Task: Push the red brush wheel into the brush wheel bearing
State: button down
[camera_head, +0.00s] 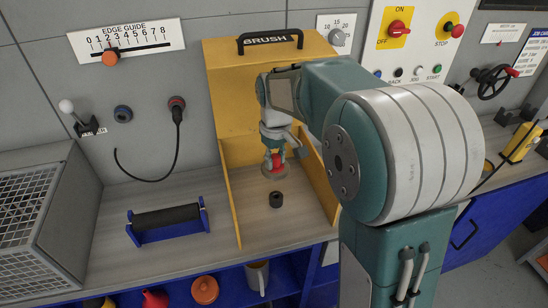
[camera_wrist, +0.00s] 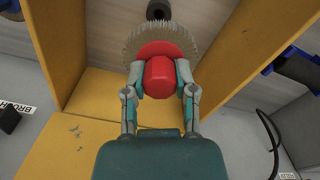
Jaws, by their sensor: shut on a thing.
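The red brush wheel (camera_wrist: 160,76) has a red hub and a round fringe of pale bristles. My gripper (camera_wrist: 160,88) is shut on its red hub, with one finger on each side. In the head view the brush wheel (camera_head: 274,169) hangs under my gripper (camera_head: 273,158), inside the yellow brush housing (camera_head: 233,90). The brush wheel bearing (camera_head: 276,199) is a small black ring on the housing floor, just in front of the wheel. In the wrist view the bearing (camera_wrist: 158,10) shows past the bristle edge, apart from the hub. The wheel's underside is hidden.
Yellow side walls of the housing (camera_head: 318,172) stand close on both sides of my gripper. A black roller on a blue stand (camera_head: 167,219) is left of the housing. A wire cage (camera_head: 30,215) stands at the far left. A cable hangs (camera_head: 165,175) from the wall panel.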

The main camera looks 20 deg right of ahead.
aim_at(276, 175)
jog(key=shift+d+f, duration=0.2)
jog(key=shift+f, duration=0.85)
jog(key=shift+a+f, duration=0.15)
jog(key=shift+f, duration=1.6)
jog(key=shift+f, duration=1.9)
jog(key=shift+c, duration=1.7)
grip_release()
notch_tip(276, 175, up, 7)
jog(key=shift+r, duration=0.2)
